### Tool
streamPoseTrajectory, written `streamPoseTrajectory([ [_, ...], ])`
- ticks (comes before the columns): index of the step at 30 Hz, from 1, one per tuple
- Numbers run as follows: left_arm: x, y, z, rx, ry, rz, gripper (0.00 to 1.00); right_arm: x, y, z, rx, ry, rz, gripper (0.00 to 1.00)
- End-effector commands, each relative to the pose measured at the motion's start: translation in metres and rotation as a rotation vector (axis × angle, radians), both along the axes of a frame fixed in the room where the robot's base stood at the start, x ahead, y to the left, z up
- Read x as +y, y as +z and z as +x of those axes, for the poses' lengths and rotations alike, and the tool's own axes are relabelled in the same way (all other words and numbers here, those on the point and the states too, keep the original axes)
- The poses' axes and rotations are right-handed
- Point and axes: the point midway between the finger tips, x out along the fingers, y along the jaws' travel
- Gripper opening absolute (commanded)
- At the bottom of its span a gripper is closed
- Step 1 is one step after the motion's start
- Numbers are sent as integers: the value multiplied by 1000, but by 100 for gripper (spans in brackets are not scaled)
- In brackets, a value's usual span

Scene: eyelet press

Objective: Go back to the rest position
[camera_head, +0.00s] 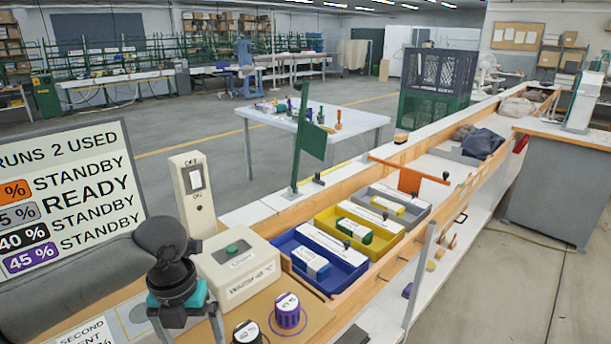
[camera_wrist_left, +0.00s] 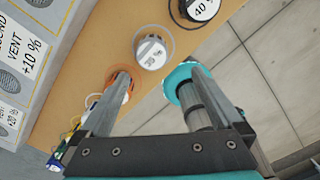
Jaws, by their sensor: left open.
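My left gripper comes in from the left in the head view, dark with a teal palm (camera_head: 180,312), pointing down, with its fingertips cut off by the lower edge. In the left wrist view my left gripper (camera_wrist_left: 157,85) has its two grey fingers spread apart, with nothing held between them. A knob with a white cap and grey ring (camera_wrist_left: 150,52) stands on the tan board just beyond the fingers. An orange-ringed knob (camera_wrist_left: 124,78) is partly hidden behind the left finger. A black knob marked 40 (camera_wrist_left: 198,8) is farther along. My right gripper is not in view.
Beside my left gripper are a cream box with a green button (camera_head: 233,250), a switch post (camera_head: 196,190) and a purple knob (camera_head: 289,312). Blue (camera_head: 335,290), yellow (camera_head: 360,247) and grey (camera_head: 412,214) bins follow. A status sign (camera_head: 70,195) stands left.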

Motion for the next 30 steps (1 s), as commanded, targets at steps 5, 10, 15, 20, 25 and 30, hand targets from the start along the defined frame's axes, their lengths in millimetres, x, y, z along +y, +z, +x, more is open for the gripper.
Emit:
streamPoseTrajectory([
  [5,-50,-32,-19,-29,220,-70,100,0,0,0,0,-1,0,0],
  [10,-94,-53,-41,-50,540,-175,100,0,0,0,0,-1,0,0],
  [15,-124,-65,-63,-40,923,-290,100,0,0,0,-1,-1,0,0],
  [20,-136,-72,-84,-7,1336,-384,100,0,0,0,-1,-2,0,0],
  [25,-129,-78,-108,31,1816,-449,100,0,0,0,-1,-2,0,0],
  [30,-107,-83,-133,39,2244,-472,100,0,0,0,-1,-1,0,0],
])
